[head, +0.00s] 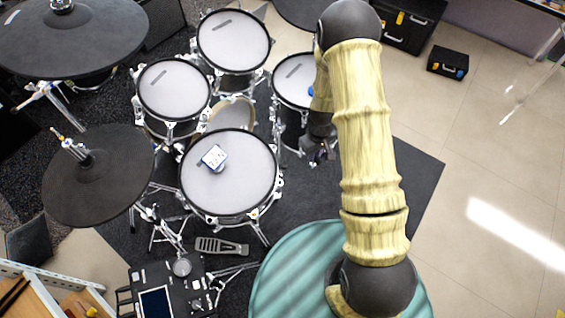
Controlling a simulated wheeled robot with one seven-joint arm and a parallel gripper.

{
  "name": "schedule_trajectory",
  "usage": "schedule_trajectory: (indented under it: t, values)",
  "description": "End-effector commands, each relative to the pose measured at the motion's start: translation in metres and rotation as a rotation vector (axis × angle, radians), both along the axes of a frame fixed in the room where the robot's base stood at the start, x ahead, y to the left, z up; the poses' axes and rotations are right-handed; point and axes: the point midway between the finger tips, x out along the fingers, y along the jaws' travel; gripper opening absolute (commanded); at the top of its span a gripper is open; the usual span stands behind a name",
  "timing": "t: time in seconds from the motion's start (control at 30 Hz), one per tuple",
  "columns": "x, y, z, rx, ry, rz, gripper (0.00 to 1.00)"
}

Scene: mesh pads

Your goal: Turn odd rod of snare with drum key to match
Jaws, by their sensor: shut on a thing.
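The snare (252,183) is the nearest drum, left of centre, with a pale mesh head, a dark hoop and chrome lugs around its rim. A small white and blue item with dark marks (214,157) lies on its head. My gripper (320,153) is to the right of the snare, apart from its rim in the picture, and is partly hidden by my arm. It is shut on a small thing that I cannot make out. I cannot pick out the drum key or tell which rod is odd.
Other pads (173,88) (233,40) stand behind the snare; another (292,80) is partly behind my arm. Dark cymbals (98,175) (75,42) are at left. A pedal (221,246) and a teal round surface (285,270) are in front. The floor at right is largely clear.

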Motion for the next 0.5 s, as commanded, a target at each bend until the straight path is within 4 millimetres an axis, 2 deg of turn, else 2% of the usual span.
schedule_trajectory:
  t: [0.1,0.5]
  values:
    - [-0.003,0.019,-0.006,0.003,-0.004,0.326,0.00]
    - [-0.013,0.079,-0.015,0.003,-0.046,1.450,0.00]
